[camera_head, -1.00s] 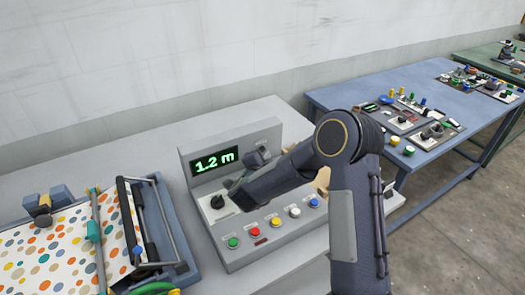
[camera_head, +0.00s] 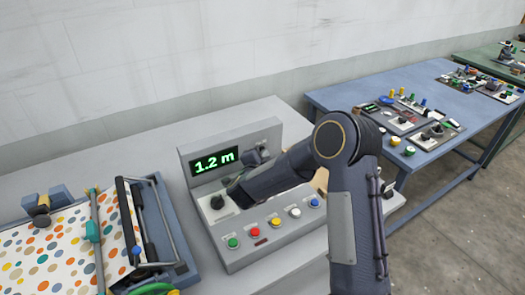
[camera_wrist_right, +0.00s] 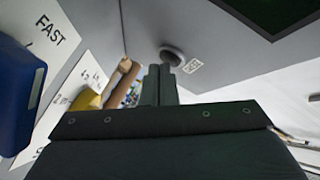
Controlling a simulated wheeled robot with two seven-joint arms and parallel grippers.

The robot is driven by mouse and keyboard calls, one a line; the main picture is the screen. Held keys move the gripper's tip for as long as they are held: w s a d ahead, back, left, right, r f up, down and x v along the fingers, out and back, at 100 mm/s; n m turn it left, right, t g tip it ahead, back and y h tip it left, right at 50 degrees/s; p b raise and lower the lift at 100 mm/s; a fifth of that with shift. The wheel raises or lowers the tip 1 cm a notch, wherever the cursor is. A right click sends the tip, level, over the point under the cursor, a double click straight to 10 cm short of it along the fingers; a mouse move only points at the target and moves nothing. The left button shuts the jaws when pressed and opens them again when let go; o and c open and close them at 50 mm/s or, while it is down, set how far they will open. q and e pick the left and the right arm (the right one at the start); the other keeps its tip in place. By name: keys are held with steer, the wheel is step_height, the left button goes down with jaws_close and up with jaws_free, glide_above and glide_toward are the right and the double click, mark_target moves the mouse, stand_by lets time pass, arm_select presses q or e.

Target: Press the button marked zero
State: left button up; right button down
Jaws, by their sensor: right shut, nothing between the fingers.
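The grey console (camera_head: 270,262) has an upright back panel with a green display (camera_head: 213,162) reading "1.2 m". In the right wrist view a dark round button (camera_wrist_right: 172,52) sits on the grey panel beside a small white label (camera_wrist_right: 193,66), whose lettering is small and seems to read ZERO. My right gripper (camera_wrist_right: 160,72) is shut and empty, its fingertips just short of or at this button; I cannot tell if they touch. In the head view my right gripper (camera_head: 254,158) is at the back panel, right of the display, largely hiding the button. My left gripper is out of view.
Green (camera_head: 233,243), red (camera_head: 254,232), yellow (camera_head: 276,222), white (camera_head: 295,212) and blue (camera_head: 314,202) buttons line the console front. A black knob (camera_head: 217,202) stands at left. A calender press (camera_head: 182,262) with dotted sheet is left; a blue table (camera_head: 463,112) is right.

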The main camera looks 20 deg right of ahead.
stand_by(0.5)
steer(key=shift+s+d+b, duration=0.1)
steer(key=shift+s+b, duration=0.25)
steer(key=shift+s, duration=0.35)
steer(key=shift+s, duration=0.1)
steer(key=shift+s, duration=0.35)
steer(key=shift+s+d+b, duration=0.2)
steer(key=shift+s+b, duration=0.2)
steer(key=shift+s, duration=0.6)
steer(key=shift+s+d+b, duration=0.15)
steer(key=shift+s+b, duration=0.25)
steer(key=shift+s, duration=0.6)
